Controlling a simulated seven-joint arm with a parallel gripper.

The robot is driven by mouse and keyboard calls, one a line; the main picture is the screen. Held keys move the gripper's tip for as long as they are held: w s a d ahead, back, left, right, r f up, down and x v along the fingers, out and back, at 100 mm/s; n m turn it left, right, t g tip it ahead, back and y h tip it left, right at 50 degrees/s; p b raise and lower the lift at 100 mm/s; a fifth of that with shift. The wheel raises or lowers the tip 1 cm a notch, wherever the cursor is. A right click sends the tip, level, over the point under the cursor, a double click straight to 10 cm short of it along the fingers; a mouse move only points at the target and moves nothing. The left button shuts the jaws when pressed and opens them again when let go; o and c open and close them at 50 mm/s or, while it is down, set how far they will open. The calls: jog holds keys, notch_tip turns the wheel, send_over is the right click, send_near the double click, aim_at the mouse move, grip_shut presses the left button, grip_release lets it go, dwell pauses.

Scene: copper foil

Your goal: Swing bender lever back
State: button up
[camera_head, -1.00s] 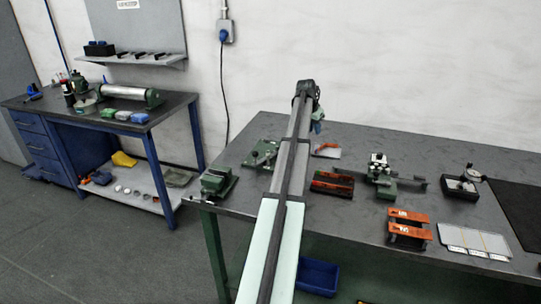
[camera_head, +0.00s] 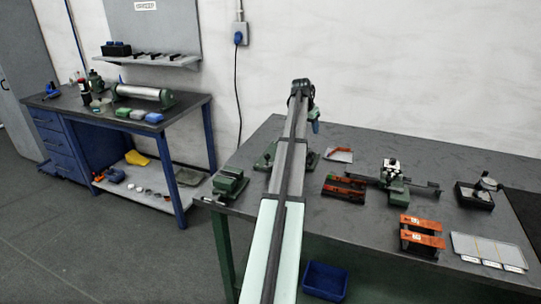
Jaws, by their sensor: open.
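A green plate with small fittings (camera_head: 266,158) lies on the right bench and is largely hidden behind my arm. A green-based device with a long dark bar and pale top (camera_head: 393,176) stands farther right. I cannot tell for sure which of these is the bender, and no lever position is clear. My arm reaches up the middle of the picture, over the bench. My gripper (camera_head: 316,127) hangs small at its far end, in front of the back part of the bench, and looks open and empty. Its fingers are hard to make out. It appears apart from both devices.
A green block-like tool (camera_head: 230,184) sits at the bench's left corner. Red-and-black holders (camera_head: 344,187), orange-topped blocks (camera_head: 421,234), a pale panel (camera_head: 488,250) and a dial instrument (camera_head: 476,193) lie right of my arm. A blue bin (camera_head: 325,280) is below. Floor is clear at left.

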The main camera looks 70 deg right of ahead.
jog(key=w+a+r+n, duration=0.1)
jog(key=w+a+r, duration=0.1)
jog(key=w, duration=0.3)
jog(key=w+a+r, duration=0.2)
jog(key=w+a, duration=0.1)
jog(key=w, duration=0.2)
notch_tip(320, 180, up, 3)
jog(key=n, duration=0.9)
send_over(267, 155)
jog(key=w+a, duration=0.3)
jog(key=s+a+n, duration=0.1)
jog(key=a+n, duration=0.1)
jog(key=n, duration=0.6)
jog(key=shift+y, duration=0.3)
jog(key=x, duration=1.4)
jog(key=shift+d+f, duration=0.15)
jog(key=shift+f, duration=0.1)
jog(key=shift+c, duration=0.2)
grip_shut()
